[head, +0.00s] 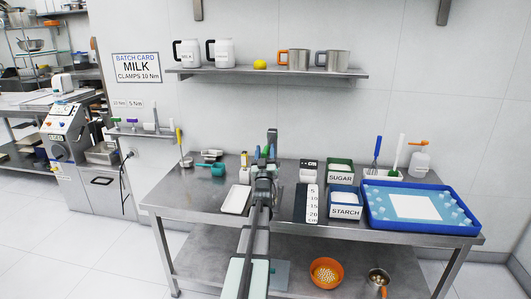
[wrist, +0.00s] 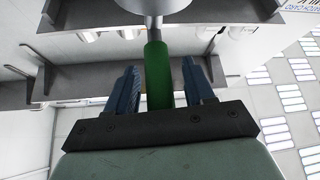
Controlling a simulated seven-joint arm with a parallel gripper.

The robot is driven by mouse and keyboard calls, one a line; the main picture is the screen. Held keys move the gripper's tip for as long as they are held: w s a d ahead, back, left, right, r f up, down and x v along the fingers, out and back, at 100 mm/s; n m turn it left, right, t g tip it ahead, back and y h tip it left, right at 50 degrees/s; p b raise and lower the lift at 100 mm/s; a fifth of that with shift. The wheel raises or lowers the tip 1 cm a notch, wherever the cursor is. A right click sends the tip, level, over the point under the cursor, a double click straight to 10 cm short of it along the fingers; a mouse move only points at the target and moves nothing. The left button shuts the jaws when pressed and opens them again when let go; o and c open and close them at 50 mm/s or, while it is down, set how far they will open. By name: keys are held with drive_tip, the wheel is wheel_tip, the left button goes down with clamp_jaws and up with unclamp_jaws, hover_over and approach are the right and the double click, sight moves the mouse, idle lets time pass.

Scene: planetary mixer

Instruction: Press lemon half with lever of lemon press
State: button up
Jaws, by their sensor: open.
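My gripper (wrist: 160,66) is open, with a blue finger on each side of a green handle (wrist: 158,75) in the wrist view. There is a gap between the handle and each finger. The handle joins a grey metal rod and round part (wrist: 160,8) at the top; it looks like the press lever, though most of the press is out of view. In the head view my gripper (head: 267,155) is small, above the middle of the steel table, and my arm hides what is there. A yellow lemon or lemon half (head: 260,64) sits on the wall shelf; no other lemon piece shows.
The steel table (head: 185,203) holds a white tray (head: 236,200) left of my arm. To the right are a black-and-white scale strip (head: 308,204), sugar (head: 341,172) and starch (head: 345,203) bins and a blue tray (head: 455,226). An orange bowl (head: 326,285) stands below.

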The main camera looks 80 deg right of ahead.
drive_tip(key=v, duration=1.4)
drive_tip(key=shift+r, duration=0.1)
